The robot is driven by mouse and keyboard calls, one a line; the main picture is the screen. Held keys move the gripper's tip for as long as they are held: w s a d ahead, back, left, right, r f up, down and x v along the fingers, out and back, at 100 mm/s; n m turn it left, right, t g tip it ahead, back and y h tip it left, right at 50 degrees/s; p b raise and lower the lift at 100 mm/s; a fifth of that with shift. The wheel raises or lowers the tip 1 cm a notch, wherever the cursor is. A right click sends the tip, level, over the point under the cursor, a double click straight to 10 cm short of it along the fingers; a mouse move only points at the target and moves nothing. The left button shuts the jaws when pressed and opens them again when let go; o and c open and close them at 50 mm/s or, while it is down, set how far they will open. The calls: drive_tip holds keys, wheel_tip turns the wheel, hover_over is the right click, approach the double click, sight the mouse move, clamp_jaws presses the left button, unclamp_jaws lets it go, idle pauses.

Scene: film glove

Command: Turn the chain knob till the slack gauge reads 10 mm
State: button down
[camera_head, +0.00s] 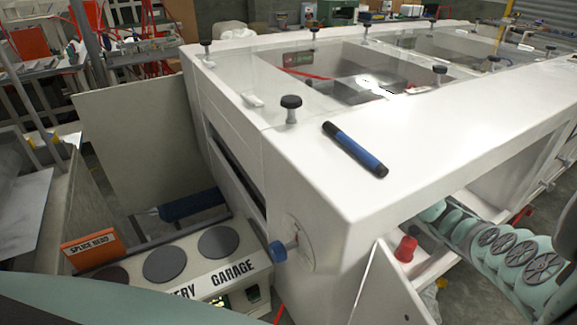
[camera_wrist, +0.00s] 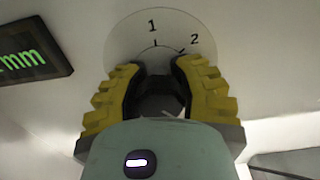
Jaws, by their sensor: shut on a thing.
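In the wrist view my gripper (camera_wrist: 157,78) has its yellow ridged fingers shut on a dark knob (camera_wrist: 160,100), one finger on each side. I take this to be the chain knob. A pale round dial plate (camera_wrist: 122,40) lies behind it, with the numerals 1 and 2 and small tick marks above the knob. A black gauge display (camera_wrist: 34,50) at the left shows green "mm"; its number is cut off by the picture edge. I cannot make out my gripper or this knob in the head view.
In the head view a long white machine (camera_head: 400,150) has clear panels and several black knobs on top. A blue marker (camera_head: 355,149) lies on its top. A grey panel (camera_head: 140,145) stands at left.

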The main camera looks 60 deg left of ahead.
drive_tip(key=shift+r+m, duration=0.25)
drive_tip(key=shift+m, duration=0.45)
drive_tip(key=c, duration=1.2)
unclamp_jaws()
drive_tip(key=o, duration=0.3)
drive_tip(key=shift+d+f, duration=0.1)
drive_tip(key=shift+d, duration=0.05)
drive_tip(key=o, duration=0.4)
drive_tip(key=shift+f, duration=0.1)
